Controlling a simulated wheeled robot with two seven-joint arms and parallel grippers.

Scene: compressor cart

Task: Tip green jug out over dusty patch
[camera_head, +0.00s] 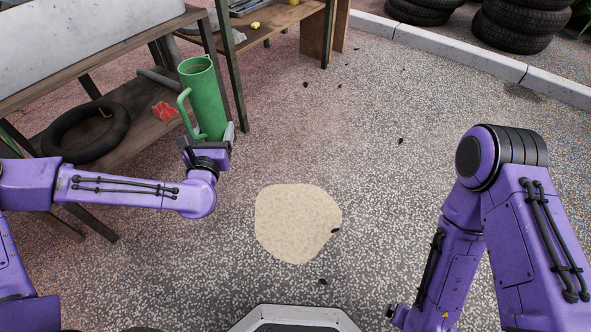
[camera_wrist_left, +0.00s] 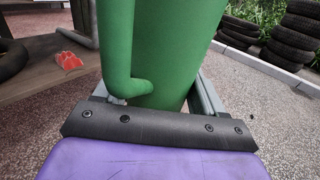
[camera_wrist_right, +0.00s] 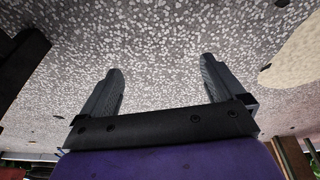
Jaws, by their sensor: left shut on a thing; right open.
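The green jug (camera_head: 206,100) is tall, with a handle on its left side. It is held nearly upright, leaning slightly, in front of the workbench. My left gripper (camera_head: 208,138) is shut on its lower part. In the left wrist view the jug (camera_wrist_left: 165,50) fills the space between the fingers (camera_wrist_left: 155,95). The jug's contents cannot be seen. The dusty patch (camera_head: 297,222) is a pale sandy area on the floor, right of and nearer than the jug. My right gripper (camera_wrist_right: 160,88) is open and empty above the floor; the patch's edge (camera_wrist_right: 294,55) shows at the right there.
A workbench (camera_head: 150,130) stands at the left, with a black tyre ring (camera_head: 85,131) and a red rag (camera_head: 165,111) on its lower shelf. Stacked tyres (camera_head: 520,25) stand behind a kerb (camera_head: 455,57). The floor around the patch is open, with small dark bits.

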